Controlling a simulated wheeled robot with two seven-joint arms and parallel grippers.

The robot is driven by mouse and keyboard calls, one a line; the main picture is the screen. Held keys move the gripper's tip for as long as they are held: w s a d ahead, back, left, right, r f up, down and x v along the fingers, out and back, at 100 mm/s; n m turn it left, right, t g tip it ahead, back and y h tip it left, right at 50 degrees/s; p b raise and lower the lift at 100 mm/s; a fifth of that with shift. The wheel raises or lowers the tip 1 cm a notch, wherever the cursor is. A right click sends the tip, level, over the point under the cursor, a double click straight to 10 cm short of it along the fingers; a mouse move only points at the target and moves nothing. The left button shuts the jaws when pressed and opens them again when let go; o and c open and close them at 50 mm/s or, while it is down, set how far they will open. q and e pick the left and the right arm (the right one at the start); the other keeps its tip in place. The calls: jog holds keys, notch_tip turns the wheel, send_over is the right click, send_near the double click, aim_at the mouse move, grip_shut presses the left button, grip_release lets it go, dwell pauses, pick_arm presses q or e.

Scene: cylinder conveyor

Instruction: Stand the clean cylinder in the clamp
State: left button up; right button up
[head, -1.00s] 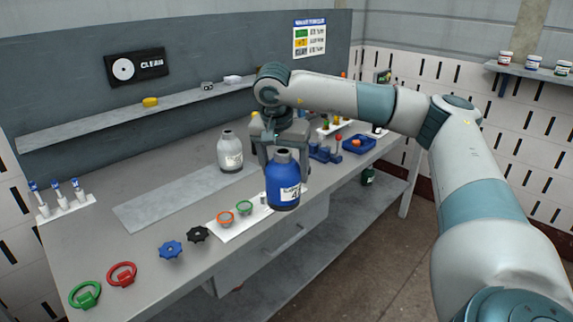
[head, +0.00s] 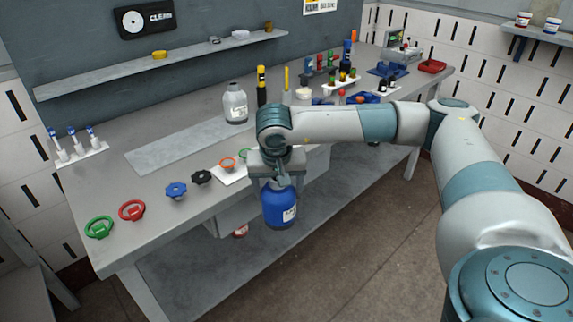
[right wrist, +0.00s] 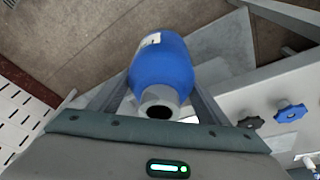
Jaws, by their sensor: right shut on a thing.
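My right gripper (head: 275,172) is shut on a blue bottle-shaped cylinder (head: 281,207) with a white label and grey neck. It holds the cylinder upright near the neck, in front of the bench's front edge and below the bench top in the picture. In the right wrist view the blue cylinder (right wrist: 160,68) sits between the two fingers, its dark open mouth towards the camera. A grey-white cylinder (head: 235,104) with a label stands on the bench behind my arm. I cannot make out a clamp. My left gripper is not in view.
A lower shelf (head: 190,270) lies beneath. Small bottles and trays crowd the right end. Floor is free at right.

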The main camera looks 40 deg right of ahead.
jog(key=s+a+f+n+y, duration=0.1)
jog(key=s+a+f+n, duration=0.2)
jog(key=s+a+f, duration=0.4)
jog(key=s+a+f+n+y, duration=0.1)
jog(key=s+a+f+n, duration=0.3)
jog(key=s+a+f, duration=0.3)
jog(key=a, duration=0.3)
jog(key=shift+a+t, duration=0.35)
jog(key=shift+t, duration=0.05)
jog(key=shift+s, duration=0.1)
jog(key=shift+d+r, duration=0.1)
jog(key=shift+d, duration=0.05)
